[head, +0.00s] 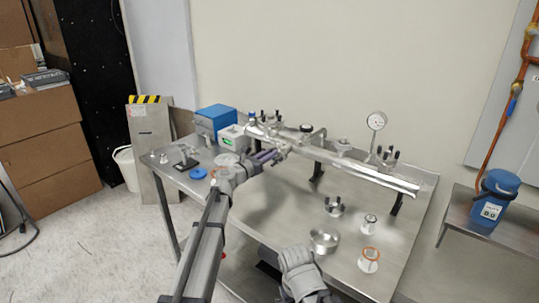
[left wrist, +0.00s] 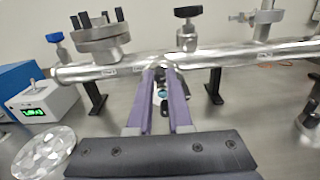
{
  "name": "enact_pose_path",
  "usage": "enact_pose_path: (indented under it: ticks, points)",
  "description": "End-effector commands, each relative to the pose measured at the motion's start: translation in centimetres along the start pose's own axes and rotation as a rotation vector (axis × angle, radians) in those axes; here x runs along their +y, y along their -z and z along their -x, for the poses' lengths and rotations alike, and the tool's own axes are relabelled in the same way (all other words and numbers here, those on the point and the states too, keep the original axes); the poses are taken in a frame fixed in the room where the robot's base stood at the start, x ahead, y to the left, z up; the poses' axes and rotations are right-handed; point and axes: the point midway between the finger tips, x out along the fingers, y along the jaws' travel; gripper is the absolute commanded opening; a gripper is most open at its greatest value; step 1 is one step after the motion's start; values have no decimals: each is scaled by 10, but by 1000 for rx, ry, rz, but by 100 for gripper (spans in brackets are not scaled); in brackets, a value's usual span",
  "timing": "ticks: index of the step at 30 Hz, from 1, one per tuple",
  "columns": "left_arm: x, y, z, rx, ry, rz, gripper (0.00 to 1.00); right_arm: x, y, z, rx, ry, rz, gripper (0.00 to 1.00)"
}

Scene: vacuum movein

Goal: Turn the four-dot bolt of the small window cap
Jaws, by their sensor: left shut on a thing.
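My left gripper (head: 277,153) reaches from the left to the front side of the long metal tube (head: 350,170). In the left wrist view its purple fingers (left wrist: 160,70) close together at the tube's front, on a small bolt of the small window cap. The fingertips hide most of the bolt and the cap, and I cannot make out dots. A small teal-blue spot shows between the fingers, below the tips. My right arm shows only in part at the bottom of the head view, with no fingers visible.
A blue box (head: 213,121) and a grey box with a green display (left wrist: 34,112) stand at left. A flange with dark bolts (left wrist: 97,35) and a black knob (left wrist: 188,12) top the tube. Loose metal parts (head: 324,241) lie on the front right of the table. A gauge (head: 376,121) stands behind.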

Motion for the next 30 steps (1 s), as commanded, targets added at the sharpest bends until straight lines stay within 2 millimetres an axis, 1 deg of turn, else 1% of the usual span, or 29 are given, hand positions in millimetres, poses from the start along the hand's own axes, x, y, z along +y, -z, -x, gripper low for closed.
enact_pose_path:
  ticks: [8, 13, 30]
  points:
    - [0, 0, 0, 0, -1, -8, 0, 0, 0, 0, 0, 0, 0, 100]
    - [0, 0, 0, 0, 0, -62, 0, 0, 0, 0, 0, 0, 0, 100]
    - [0, 0, 0, -1, 0, -461, 0, 0, 0, 0, 0, 0, 0, 100]
